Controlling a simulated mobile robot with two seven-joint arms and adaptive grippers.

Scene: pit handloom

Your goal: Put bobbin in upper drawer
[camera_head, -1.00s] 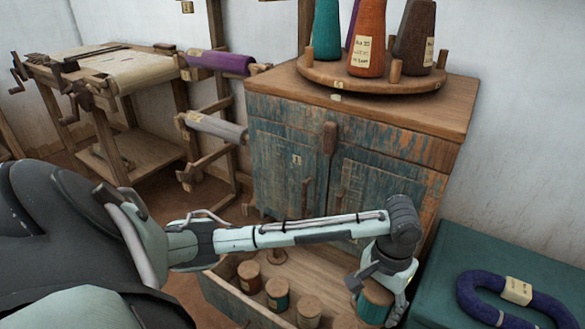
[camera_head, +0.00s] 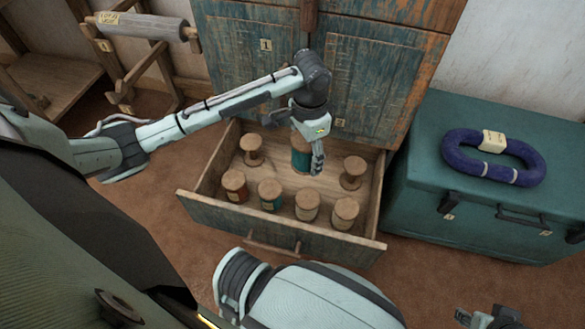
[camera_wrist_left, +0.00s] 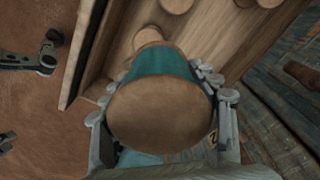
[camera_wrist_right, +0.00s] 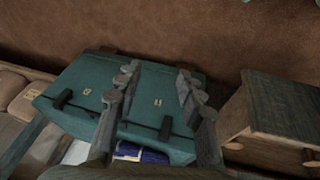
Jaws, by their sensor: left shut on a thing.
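A teal bobbin (camera_head: 301,157) with brown wooden ends is in my left gripper (camera_head: 314,150). In the left wrist view the fingers (camera_wrist_left: 160,95) close around the bobbin (camera_wrist_left: 160,108) from both sides, its round wooden end towards the camera. In the head view it is over the back middle of an open wooden drawer (camera_head: 232,217); I cannot tell whether it touches the drawer floor. My right gripper (camera_head: 488,318) is low at the right edge of the head view. In the right wrist view its fingers (camera_wrist_right: 158,85) are apart with nothing between them.
The drawer holds several bobbins, wound (camera_head: 235,185) and bare (camera_head: 251,150), in front of and beside the held one. Blue worn cabinet doors (camera_head: 370,75) rise behind it. A teal chest (camera_head: 420,190) with a blue yarn skein (camera_head: 492,157) stands close on the right.

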